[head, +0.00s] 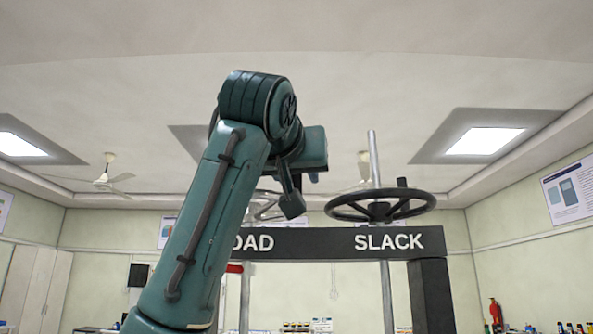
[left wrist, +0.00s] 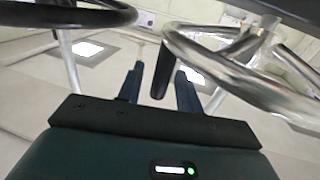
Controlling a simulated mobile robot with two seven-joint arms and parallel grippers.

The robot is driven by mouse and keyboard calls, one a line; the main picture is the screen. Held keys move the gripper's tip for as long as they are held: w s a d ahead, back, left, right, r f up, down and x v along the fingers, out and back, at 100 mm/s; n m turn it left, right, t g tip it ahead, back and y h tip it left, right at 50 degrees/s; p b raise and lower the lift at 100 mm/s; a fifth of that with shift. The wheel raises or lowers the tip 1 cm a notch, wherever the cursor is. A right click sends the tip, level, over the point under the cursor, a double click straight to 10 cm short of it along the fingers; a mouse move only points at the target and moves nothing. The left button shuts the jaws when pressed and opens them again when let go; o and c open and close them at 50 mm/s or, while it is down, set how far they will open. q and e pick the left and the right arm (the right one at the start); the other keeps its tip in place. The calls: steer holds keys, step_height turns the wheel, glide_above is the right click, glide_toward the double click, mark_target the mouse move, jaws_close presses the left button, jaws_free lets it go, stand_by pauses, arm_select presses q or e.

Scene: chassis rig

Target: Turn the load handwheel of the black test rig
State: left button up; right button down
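The black test rig's crossbar (head: 330,243) reads "SLACK" on the right and "OAD" beside my left arm, which hides the rest. The load handwheel (head: 265,207) is bright metal, above the "OAD" lettering and partly behind my arm. In the left wrist view its shiny rim and spokes (left wrist: 235,75) fill the right side. A dark handle (left wrist: 162,72) lies between the two fingers of my left gripper (left wrist: 159,88). The fingers are apart, with gaps visible on both sides of the handle. My right gripper is in neither view.
The black slack handwheel (head: 380,207), with an upright knob (head: 402,183), stands right of the load wheel. A metal rod (head: 374,158) rises through it. The black wheel also crosses the left wrist view's upper left (left wrist: 70,14). A fire extinguisher (head: 495,312) stands far right.

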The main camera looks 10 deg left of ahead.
arm_select(q)
jaws_close()
stand_by(0.5)
